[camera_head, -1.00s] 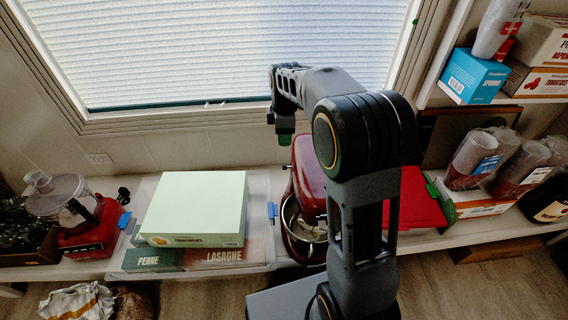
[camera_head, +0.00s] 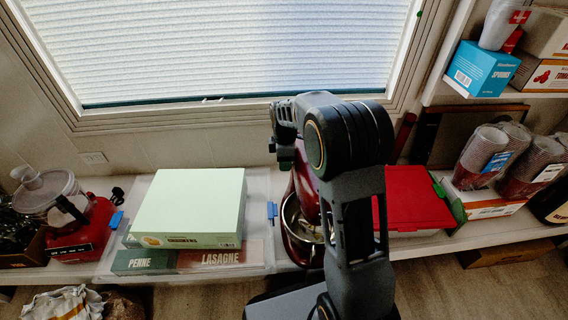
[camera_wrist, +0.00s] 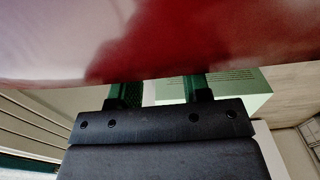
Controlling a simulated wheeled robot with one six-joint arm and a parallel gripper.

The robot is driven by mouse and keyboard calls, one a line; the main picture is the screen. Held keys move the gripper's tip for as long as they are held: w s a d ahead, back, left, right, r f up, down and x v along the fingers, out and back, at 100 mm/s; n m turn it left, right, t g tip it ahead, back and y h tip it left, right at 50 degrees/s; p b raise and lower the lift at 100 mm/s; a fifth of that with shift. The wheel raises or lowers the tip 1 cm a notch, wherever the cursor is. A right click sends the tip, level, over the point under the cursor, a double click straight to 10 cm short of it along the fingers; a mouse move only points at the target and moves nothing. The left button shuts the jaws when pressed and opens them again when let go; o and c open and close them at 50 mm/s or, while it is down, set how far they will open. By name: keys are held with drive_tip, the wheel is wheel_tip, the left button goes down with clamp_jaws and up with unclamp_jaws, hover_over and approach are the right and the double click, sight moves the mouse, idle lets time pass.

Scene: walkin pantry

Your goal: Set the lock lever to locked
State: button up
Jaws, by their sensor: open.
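The red stand mixer (camera_head: 306,190) stands on the low shelf in the head view, with its metal bowl (camera_head: 292,216) facing my side. My arm covers part of it. I cannot make out the lock lever in either view. In the wrist view the mixer's glossy red body (camera_wrist: 200,35) fills the top, very close to my fingers. My gripper (camera_wrist: 163,92) is open, its two green fingers apart with nothing seen held between them. The fingertips run up to the red surface; I cannot tell whether they touch it. In the head view the fingers are hidden beside the mixer.
A pale green box (camera_head: 190,205) lies on pasta boxes left of the mixer. A red-lidded box (camera_head: 415,198) is close on its right. A red food processor (camera_head: 85,225) stands far left, and stacked cups (camera_head: 480,155) stand right. The window (camera_head: 240,50) is behind.

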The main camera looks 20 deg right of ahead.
drive_tip(key=shift+f, duration=0.15)
drive_tip(key=shift+c, duration=0.4)
clamp_jaws()
